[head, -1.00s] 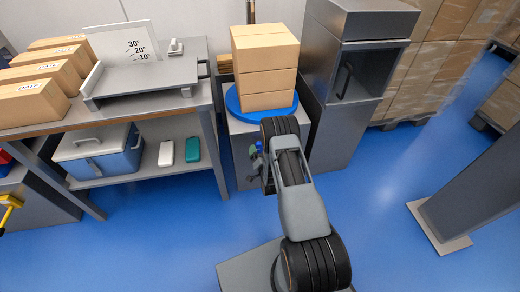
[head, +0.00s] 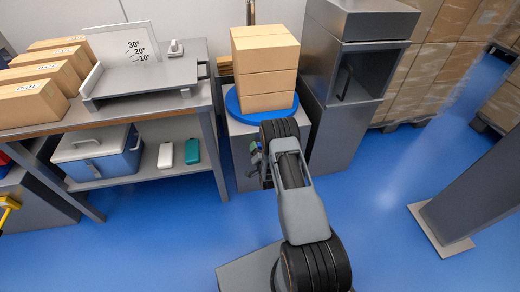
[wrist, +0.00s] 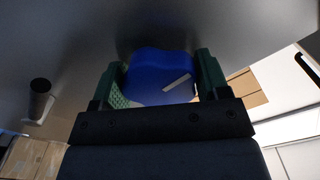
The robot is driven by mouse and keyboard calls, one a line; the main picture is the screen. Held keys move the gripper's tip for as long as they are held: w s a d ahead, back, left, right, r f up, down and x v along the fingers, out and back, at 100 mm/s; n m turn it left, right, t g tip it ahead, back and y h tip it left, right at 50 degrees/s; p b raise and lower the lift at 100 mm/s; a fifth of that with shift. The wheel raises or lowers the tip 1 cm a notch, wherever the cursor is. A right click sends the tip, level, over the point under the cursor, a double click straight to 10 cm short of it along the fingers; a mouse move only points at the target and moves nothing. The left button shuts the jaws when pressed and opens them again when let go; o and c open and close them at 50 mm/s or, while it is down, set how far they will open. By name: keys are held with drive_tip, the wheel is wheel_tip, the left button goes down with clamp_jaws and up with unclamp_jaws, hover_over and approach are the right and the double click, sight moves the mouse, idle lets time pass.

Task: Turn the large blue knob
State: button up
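The large blue knob (wrist: 160,76), with a pale slanted mark on its face, sits on a grey panel in the wrist view. My gripper (wrist: 162,82) has its two green fingers on either side of the knob, standing wide apart. The knob nearly fills the space between them; firm contact on both sides does not show. In the head view my gripper (head: 255,150) is at the front of the grey cabinet (head: 240,126) under the stacked cartons. The knob is mostly hidden there by the gripper and my arm.
A dark cylindrical peg (wrist: 40,88) sticks out of the panel left of my gripper. Brown cartons (head: 265,70) stand on a blue round plate (head: 233,102) on the cabinet. A workbench (head: 120,112) stands left, a tall grey machine (head: 340,130) right. Blue floor is clear in front.

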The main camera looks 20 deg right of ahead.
drive_tip(key=c, duration=0.4)
drive_tip(key=n+b, duration=0.2)
drive_tip(key=n, duration=0.1)
drive_tip(key=shift+f, duration=0.15)
drive_tip(key=n+b, duration=0.2)
drive_tip(key=n, duration=0.2)
drive_tip(key=shift+n, duration=0.4)
drive_tip(key=n+b, duration=0.3)
drive_tip(key=n, duration=0.2)
drive_tip(key=shift+n+b, duration=1)
drive_tip(key=shift+n, duration=1.4)
